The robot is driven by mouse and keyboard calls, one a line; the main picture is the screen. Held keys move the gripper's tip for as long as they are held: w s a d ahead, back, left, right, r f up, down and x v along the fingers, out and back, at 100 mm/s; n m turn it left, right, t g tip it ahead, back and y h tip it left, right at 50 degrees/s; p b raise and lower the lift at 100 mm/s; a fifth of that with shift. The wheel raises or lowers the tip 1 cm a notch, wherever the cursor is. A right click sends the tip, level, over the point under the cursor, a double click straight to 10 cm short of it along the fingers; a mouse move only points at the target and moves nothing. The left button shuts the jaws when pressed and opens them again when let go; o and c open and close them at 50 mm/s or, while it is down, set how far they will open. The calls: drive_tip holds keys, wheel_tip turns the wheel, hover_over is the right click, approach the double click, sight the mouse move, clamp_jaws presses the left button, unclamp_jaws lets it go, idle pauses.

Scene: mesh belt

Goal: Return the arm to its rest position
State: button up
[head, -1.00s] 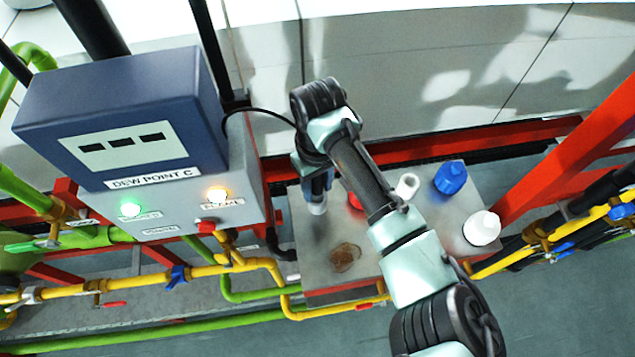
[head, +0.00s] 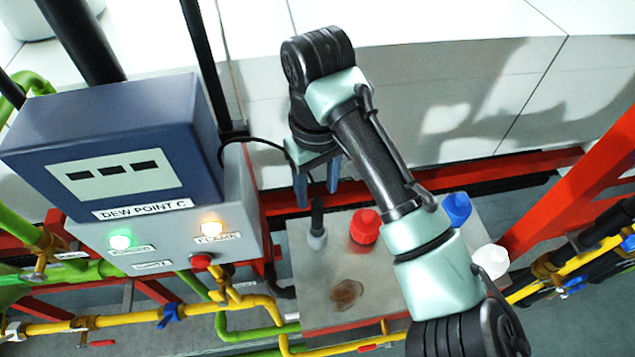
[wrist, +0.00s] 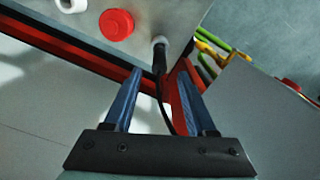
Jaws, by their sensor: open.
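My gripper (head: 317,188) is above the back left edge of the metal plate (head: 318,285) in the head view. Its two blue fingers are apart, with nothing between them that I can see held. In the wrist view my gripper (wrist: 163,95) also shows open. A dark probe with a grey base (head: 317,238) stands upright on the plate, below and in front of the fingers. Its cable shows beyond the fingers in the wrist view. My arm reaches across the plate from the lower right.
A blue-grey control box (head: 110,150) is at left. Red beams (head: 580,185) and yellow pipes border the plate.

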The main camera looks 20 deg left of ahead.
drive_tip(key=shift+r, duration=0.85)
drive_tip(key=w+a+r+t+y, duration=0.3)
drive_tip(key=a+r+y, duration=0.15)
drive_tip(key=a, duration=0.25)
drive_tip(key=w+d+r+m+t+y, duration=0.25)
drive_tip(key=w+r+m+t, duration=0.3)
drive_tip(key=r+t, duration=0.35)
drive_tip(key=d+r+m+t+h, duration=0.3)
drive_tip(key=d+r, duration=0.1)
drive_tip(key=d, duration=0.5)
drive_tip(key=d+r+m+t+h, duration=0.2)
drive_tip(key=d+r+m+h, duration=0.15)
drive_tip(key=d, duration=0.55)
drive_tip(key=s+r+t, duration=0.5)
drive_tip(key=s+r, duration=0.1)
drive_tip(key=r, duration=0.6)
drive_tip(key=s+r+t, duration=0.5)
drive_tip(key=s+r, duration=0.2)
drive_tip(key=r, duration=0.5)
drive_tip(key=shift+s+d+r+n+b, duration=0.3)
drive_tip(key=shift+d+r+b, duration=0.05)
